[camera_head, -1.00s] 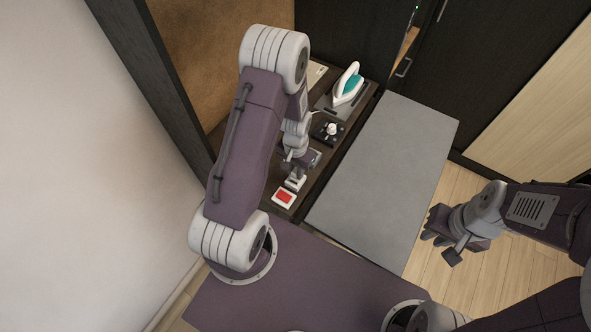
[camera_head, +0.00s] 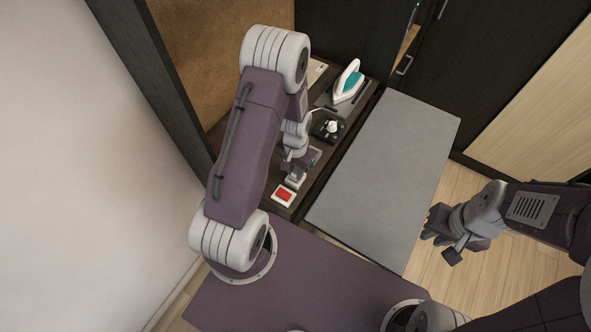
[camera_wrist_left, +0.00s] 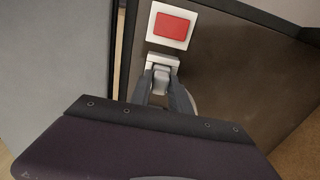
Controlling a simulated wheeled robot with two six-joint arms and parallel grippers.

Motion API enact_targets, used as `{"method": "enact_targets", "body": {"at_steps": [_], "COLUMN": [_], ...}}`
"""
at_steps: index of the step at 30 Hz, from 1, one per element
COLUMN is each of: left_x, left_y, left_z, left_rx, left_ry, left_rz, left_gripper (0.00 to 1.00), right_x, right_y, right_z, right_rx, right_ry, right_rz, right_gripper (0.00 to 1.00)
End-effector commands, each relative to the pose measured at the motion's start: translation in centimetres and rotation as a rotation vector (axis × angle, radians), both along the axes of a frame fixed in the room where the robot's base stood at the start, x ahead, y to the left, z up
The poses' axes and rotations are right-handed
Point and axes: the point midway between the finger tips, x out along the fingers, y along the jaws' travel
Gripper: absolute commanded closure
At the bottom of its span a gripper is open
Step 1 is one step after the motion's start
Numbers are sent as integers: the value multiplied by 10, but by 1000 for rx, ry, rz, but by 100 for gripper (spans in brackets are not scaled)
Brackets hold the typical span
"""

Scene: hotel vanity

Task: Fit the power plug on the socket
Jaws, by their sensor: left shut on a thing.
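My left gripper (camera_head: 295,177) points down at the near end of the dark vanity top. In the left wrist view its fingers (camera_wrist_left: 164,86) are shut on the pale power plug (camera_wrist_left: 160,76). The plug is against or right over a white socket block (camera_wrist_left: 162,61); I cannot tell whether it is seated. The socket (camera_head: 292,185) is partly hidden by the gripper in the head view. A white-framed red panel (camera_head: 284,195) lies beside the socket. My right gripper (camera_head: 441,240) hangs off to the right, away from these things; its jaw gap is unclear.
A white and teal iron (camera_head: 348,82) stands at the far end of the vanity, with a dark tray holding a white item (camera_head: 332,127) nearer. A grey board (camera_head: 385,170) lies to the right. A wall and mirror frame bound the left side.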

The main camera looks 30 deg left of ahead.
Motion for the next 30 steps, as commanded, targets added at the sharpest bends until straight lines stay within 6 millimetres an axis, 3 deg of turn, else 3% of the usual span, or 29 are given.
{"method": "enact_targets", "body": {"at_steps": [15, 16, 18, 30], "left_x": [0, 0, 0, 1], "left_y": [0, 0, 0, 0], "left_z": [-8, -8, -8, -3], "left_rx": [0, 0, 0, 1], "left_ry": [0, 0, 0, -2], "left_rz": [0, 0, 0, 0], "left_gripper": [100, 72, 52, 52], "right_x": [0, 0, 0, 0], "right_y": [0, 0, 0, 0], "right_z": [-7, -6, -6, -7], "right_rx": [0, 0, 0, 0], "right_ry": [0, 0, 0, 0], "right_rz": [0, 0, 0, 0], "right_gripper": [80, 80, 80, 80]}}
